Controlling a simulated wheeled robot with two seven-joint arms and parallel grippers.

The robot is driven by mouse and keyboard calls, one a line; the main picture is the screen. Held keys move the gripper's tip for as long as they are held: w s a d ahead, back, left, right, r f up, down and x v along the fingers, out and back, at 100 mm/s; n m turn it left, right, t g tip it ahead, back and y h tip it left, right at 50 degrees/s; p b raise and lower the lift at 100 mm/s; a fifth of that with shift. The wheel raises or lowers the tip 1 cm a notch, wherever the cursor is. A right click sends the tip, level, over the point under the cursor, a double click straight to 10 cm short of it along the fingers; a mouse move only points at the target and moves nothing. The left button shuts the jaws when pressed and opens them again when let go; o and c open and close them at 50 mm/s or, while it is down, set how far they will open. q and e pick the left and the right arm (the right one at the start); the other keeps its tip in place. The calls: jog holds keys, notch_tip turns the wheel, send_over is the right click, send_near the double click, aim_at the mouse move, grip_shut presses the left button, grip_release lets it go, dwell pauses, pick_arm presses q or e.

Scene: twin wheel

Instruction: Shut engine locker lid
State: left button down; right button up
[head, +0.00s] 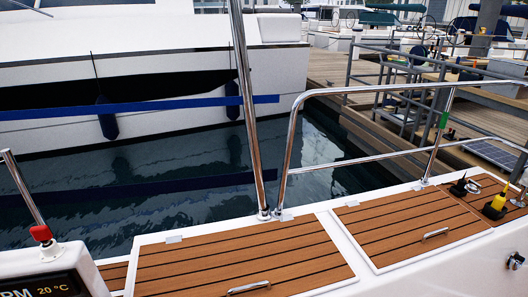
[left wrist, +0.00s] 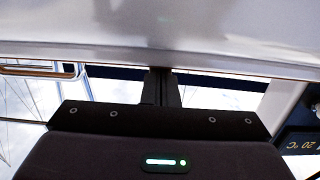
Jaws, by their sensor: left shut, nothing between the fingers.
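Two teak-slatted lids with metal handles show in the head view: a left lid (head: 225,262) at the bottom centre and a right lid (head: 405,222). Both appear to lie flat in the white deck; the left lid's near edge is partly cut off. Which one is the engine locker lid cannot be told. My left gripper (left wrist: 161,74) shows only in the left wrist view, shut and empty. Its fingertips reach the lower edge of a broad pale grey surface (left wrist: 170,32); whether they touch it is unclear. My right gripper is in neither view.
A steel post (head: 250,110) and handrail (head: 290,140) rise behind the lids. A yellow-topped black fitting (head: 496,204) is at the right. Water and a dock lie beyond.

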pick_arm(q)
jog(key=p+v, duration=0.1)
jog(key=v, duration=0.1)
jog(key=r+p+v, duration=0.1)
jog(key=p+v, duration=0.1)
jog(key=v, duration=0.1)
jog(key=shift+s+r, duration=0.1)
jog(key=shift+s, duration=0.1)
jog(key=shift+d, duration=0.1)
jog(key=v, duration=0.7)
jog(key=shift+s, duration=0.4)
jog(key=shift+d, duration=0.1)
